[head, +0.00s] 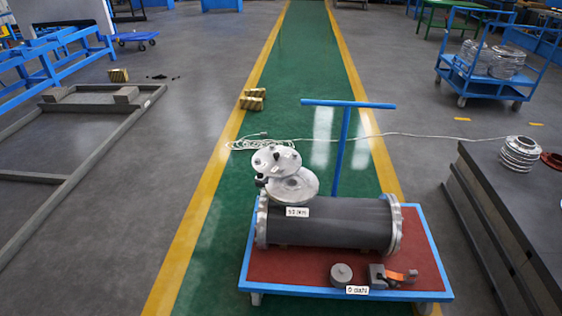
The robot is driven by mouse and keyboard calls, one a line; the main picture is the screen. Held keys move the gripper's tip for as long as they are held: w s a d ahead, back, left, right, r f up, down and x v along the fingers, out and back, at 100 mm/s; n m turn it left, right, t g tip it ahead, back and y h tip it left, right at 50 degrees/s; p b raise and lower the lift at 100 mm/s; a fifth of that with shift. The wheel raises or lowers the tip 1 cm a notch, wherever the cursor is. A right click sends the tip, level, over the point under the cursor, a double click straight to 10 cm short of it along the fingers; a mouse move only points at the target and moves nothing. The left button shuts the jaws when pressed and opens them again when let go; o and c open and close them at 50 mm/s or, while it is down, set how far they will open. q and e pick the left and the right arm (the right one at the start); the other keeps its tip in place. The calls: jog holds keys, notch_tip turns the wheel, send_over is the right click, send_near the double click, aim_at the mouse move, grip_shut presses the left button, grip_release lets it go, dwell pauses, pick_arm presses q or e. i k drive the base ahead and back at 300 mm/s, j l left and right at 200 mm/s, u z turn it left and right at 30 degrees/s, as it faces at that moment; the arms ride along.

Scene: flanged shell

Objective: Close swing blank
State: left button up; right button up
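A dark grey flanged shell (335,224) lies on its side on a red-topped cart, with a metal flange at each end. Near its left end an upright nozzle ends in a round metal flange (303,188). A round metal disc (276,157), which looks like the swing blank, sits to the upper left of this flange. The disc is swung off to the side and partly overlaps the flange's edge in this view. Small dark parts (261,181) show at the left between the two; their detail is too small to tell. Neither of my grippers is in view.
The cart (424,222) has a blue rim and a blue T-shaped handle (343,150) behind the shell. A grey round weight (341,273) and a tool with an orange part (390,276) lie at its front. A dark block (505,220) stands at right.

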aim_at(270, 160)
jog(key=i+j+u, duration=0.25)
jog(key=j+u, duration=0.25)
jog(key=i+j+u, duration=0.3)
jog(key=j+u, duration=0.15)
jog(key=i+j+u, duration=0.3)
jog(key=u, duration=0.2)
jog(key=i+j+u, duration=0.15)
jog(key=i+u, duration=0.35)
jog(key=i+z, duration=0.35)
jog(key=i+j+z, duration=0.15)
jog(key=i+z, duration=0.2)
jog(key=i, duration=0.1)
